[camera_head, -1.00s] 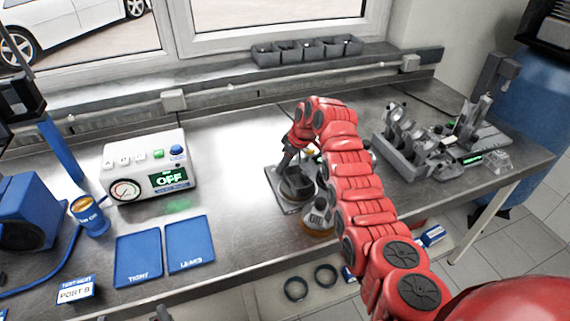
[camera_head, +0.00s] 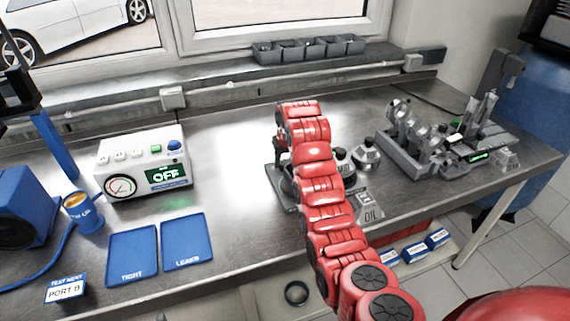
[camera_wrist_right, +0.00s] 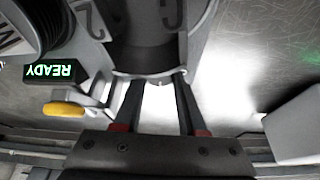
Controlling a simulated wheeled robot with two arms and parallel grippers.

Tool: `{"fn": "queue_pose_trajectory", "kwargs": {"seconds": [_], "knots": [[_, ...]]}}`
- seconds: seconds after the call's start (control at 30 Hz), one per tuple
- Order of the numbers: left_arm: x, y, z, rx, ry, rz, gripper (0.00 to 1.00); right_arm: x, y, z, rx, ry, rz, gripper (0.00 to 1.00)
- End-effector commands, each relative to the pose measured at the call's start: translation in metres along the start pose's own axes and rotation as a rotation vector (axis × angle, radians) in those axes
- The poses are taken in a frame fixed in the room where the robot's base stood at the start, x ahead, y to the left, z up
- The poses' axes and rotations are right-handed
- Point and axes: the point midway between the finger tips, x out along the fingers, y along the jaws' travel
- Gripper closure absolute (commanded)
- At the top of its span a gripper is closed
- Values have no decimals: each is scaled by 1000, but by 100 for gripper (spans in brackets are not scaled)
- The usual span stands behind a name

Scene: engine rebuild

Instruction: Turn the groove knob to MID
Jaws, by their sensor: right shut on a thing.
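My right arm reaches over the bench, and its gripper (camera_wrist_right: 158,85) shows in the right wrist view. Its two dark fingers are shut on a grey, rounded part (camera_wrist_right: 150,70) with a pale rim. A "2" and a "G" are marked on light surfaces around it. I cannot tell whether this part is the groove knob. A green READY display (camera_wrist_right: 55,71) appears upside down at left, above a yellow-tipped lever (camera_wrist_right: 65,109). In the head view my arm hides the gripper and most of the dark fixture (camera_head: 284,177). My left gripper is not visible.
A tester (camera_head: 147,164) reading OFF stands at left, behind the blue TIGHT (camera_head: 132,256) and LEAKS (camera_head: 187,241) mats. Metal vessels (camera_head: 365,155) and an OIL plate (camera_head: 371,214) are right of my arm. A grey engine block (camera_head: 415,140) stands farther right. Clear bench lies left of my arm.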

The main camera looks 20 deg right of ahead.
Motion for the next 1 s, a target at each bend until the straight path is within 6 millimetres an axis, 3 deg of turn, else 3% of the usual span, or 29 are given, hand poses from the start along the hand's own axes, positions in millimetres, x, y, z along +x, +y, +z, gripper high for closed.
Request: {"fn": "queue_pose_trajectory", "kwargs": {"seconds": [0.73,0.77,0.8,1.0], "knots": [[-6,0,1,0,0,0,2,-1,0,-1,76,4,32,100],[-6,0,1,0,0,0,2,-1,0,-1,76,4,32,55],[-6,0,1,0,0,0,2,-1,0,-1,75,4,32,47],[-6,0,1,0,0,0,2,0,0,-1,75,2,32,47]]}}
